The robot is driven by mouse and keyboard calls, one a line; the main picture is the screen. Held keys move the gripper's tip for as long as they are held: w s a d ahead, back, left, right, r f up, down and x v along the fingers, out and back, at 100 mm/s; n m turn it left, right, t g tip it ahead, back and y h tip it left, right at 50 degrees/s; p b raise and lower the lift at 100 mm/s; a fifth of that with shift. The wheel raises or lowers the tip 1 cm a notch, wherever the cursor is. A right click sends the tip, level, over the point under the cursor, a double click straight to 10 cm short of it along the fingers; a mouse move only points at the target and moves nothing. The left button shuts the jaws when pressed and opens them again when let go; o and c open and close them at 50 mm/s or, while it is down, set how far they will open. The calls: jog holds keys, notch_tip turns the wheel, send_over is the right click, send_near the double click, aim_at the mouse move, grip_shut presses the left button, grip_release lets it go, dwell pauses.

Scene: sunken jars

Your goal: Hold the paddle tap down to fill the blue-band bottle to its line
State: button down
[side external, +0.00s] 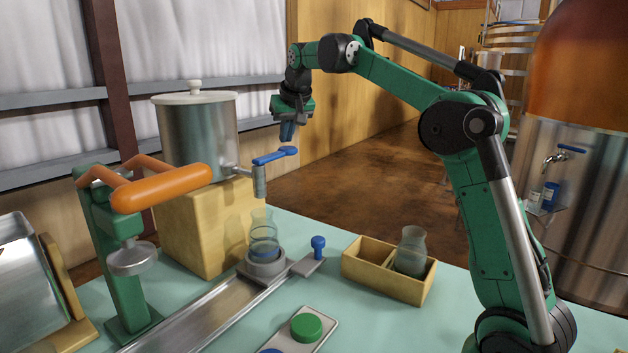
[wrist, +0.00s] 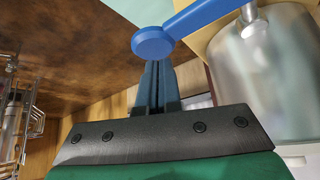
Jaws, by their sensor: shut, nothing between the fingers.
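The blue paddle tap (side external: 272,156) sticks out from the spout of a lidded metal pot (side external: 193,135). My gripper (side external: 287,138) is shut and empty, pointing down just above the paddle's round free end, with a small gap visible. In the wrist view the shut fingertips (wrist: 157,64) appear beside the round paddle end (wrist: 153,43); contact cannot be told there.
A wooden box (side external: 372,262) holds another glass bottle (side external: 411,250) on the right. An orange-handled green press (side external: 140,200) stands at the left. A metal trough (side external: 205,313) runs from the stand, near a blue knob (side external: 318,243).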

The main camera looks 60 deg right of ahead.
aim_at(287, 149)
jog(key=shift+f, duration=0.15)
jog(key=shift+f, duration=0.3)
jog(key=shift+f, duration=0.15)
dwell(0.3)
jog(key=shift+f, duration=0.85)
dwell(0.3)
jog(key=shift+f, duration=0.2)
dwell(5.8)
